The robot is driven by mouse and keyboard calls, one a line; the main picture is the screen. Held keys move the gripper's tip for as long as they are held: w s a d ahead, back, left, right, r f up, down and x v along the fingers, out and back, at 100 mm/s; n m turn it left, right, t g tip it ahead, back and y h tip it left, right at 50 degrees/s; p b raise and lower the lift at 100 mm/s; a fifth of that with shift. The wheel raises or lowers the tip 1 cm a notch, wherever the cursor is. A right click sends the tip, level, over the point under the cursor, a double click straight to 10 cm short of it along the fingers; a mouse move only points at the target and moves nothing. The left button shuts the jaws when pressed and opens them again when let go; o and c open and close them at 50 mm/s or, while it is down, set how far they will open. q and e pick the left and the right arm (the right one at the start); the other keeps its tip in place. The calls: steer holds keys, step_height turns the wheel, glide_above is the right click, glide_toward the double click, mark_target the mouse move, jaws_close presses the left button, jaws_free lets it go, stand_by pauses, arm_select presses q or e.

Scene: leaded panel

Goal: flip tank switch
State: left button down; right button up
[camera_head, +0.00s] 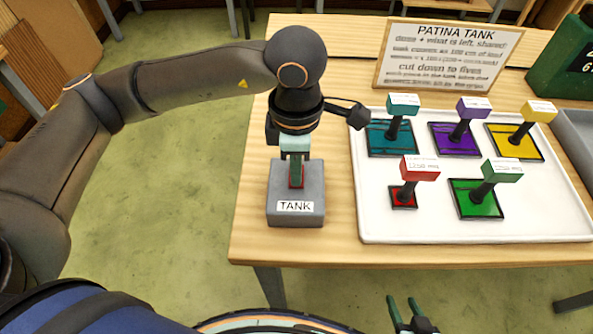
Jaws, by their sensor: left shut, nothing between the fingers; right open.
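The tank switch is a grey box (283,213) with a white "TANK" label, near the left end of the wooden table. A dark red part shows at its top, mostly hidden by my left gripper. My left gripper (296,182) points down over the box with its fingers shut and nothing held. Its tips are at the red part; I cannot tell whether they touch it. The lever's position is hidden. My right gripper (405,305) is open and empty at the bottom of the view, in front of the table's front edge.
A white tray (395,228) right of the box holds several coloured glass pieces with upright handles, including a red one (403,198) and a green one (477,205). A "PATINA TANK" sign (447,55) stands behind it. A green box (565,65) is at the far right.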

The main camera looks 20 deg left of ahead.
arm_select(q)
step_height(320, 180, up, 7)
steer(key=p, duration=0.3)
steer(key=shift+f, duration=0.15)
steer(key=shift+s, duration=0.1)
stand_by(0.6)
